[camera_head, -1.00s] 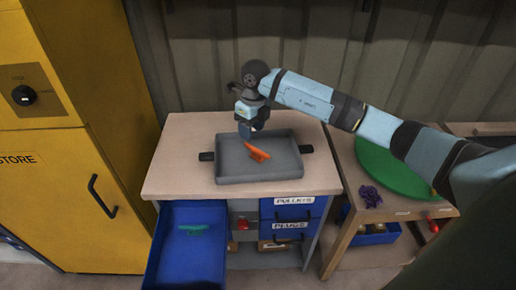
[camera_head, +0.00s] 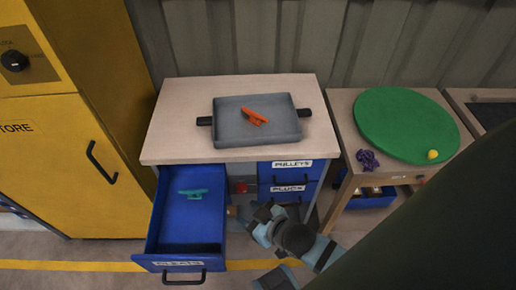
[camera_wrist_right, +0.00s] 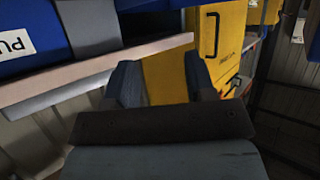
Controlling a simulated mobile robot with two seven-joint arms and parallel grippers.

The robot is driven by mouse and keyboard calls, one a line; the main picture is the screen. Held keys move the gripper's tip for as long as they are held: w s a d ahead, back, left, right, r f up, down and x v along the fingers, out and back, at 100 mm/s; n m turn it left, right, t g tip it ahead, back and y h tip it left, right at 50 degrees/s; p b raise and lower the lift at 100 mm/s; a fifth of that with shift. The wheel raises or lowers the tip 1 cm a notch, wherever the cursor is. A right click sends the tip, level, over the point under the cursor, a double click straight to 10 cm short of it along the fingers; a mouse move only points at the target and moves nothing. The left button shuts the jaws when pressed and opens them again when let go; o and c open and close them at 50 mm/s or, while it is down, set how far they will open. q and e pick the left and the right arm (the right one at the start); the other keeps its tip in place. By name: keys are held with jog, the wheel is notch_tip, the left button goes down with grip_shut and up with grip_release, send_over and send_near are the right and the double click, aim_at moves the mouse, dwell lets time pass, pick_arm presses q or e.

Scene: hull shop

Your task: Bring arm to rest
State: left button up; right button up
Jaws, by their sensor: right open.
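My right gripper (camera_head: 246,214) is low in front of the drawer cabinet, just right of the open blue drawer (camera_head: 181,263). Its two fingers are apart and empty in the right wrist view (camera_wrist_right: 160,82). The right arm is folded down at the bottom of the head view. An orange cleat-like piece (camera_head: 254,117) lies in the grey tray (camera_head: 229,133) on the bench top. A teal piece (camera_head: 193,194) of similar shape lies in the open drawer. My left gripper is not in view.
A yellow cabinet (camera_head: 70,170) stands at the left. Closed blue drawers marked PULLEYS (camera_head: 292,165) and PLUGS are under the bench (camera_head: 180,115). At the right, a table bears a green disc (camera_head: 400,125), a yellow ball (camera_head: 432,155) and a purple piece (camera_head: 367,159).

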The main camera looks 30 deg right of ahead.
jog(key=shift+m+g, duration=0.7)
jog(key=shift+g, duration=0.2)
jog(key=s+f, duration=0.2)
jog(key=s, duration=0.1)
jog(key=shift+s+f, duration=0.15)
jog(key=shift+s, duration=0.1)
